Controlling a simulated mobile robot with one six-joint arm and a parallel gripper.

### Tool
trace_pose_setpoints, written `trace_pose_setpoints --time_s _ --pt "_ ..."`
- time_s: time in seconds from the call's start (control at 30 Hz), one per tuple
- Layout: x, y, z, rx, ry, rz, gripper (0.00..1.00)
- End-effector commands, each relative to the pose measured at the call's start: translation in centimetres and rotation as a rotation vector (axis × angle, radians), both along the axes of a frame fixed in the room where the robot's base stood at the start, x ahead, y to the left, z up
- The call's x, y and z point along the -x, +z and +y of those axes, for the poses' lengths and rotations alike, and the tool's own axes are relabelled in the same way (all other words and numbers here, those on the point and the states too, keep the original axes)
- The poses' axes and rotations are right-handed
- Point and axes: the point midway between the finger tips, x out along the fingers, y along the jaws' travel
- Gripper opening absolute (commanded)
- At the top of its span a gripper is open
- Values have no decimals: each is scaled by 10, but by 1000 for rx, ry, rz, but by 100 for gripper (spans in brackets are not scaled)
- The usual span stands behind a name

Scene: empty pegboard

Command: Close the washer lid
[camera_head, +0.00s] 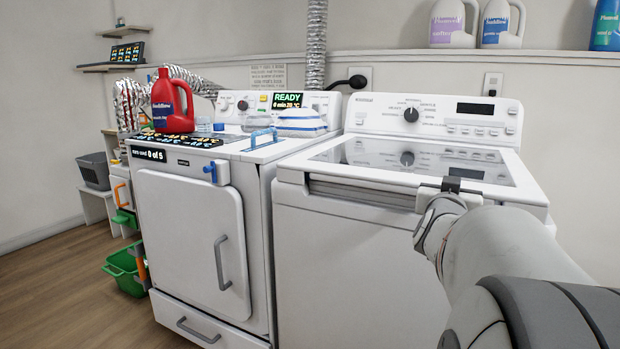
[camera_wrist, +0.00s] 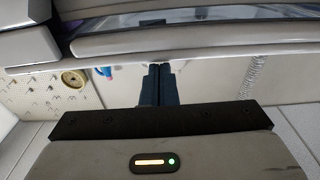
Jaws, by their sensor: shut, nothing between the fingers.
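The washer (camera_head: 350,270) is the white top-loading machine on the right. Its lid (camera_head: 415,160), with a glass panel and white frame, lies down flat or nearly so over the top. A grey slatted band shows below the lid's front edge; I cannot tell whether the lid is fully seated. My gripper (camera_head: 451,184) is at the front right edge of the lid, and my arm hides the washer's right front. In the wrist view my gripper's dark fingers (camera_wrist: 158,84) are together and empty, just by a long pale edge (camera_wrist: 190,40). Contact is unclear.
A dryer (camera_head: 190,230) with a closed front door stands left of the washer. A red detergent jug (camera_head: 172,105) and a folded white-blue item (camera_head: 300,122) sit on it. The washer's control panel (camera_head: 435,115) rises behind the lid.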

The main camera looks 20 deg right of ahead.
Motion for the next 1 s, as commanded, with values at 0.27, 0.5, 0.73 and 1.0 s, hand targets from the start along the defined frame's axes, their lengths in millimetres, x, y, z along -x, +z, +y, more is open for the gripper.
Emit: trace_pose_setpoints --time_s 0.27,0.5,0.73,1.0 --pt "-4 -34 4 -46 9 46 0" --pt "-6 -31 7 -45 15 44 0" --pt "-6 8 9 -25 14 23 0" --pt "16 16 29 -1 11 -1 0"
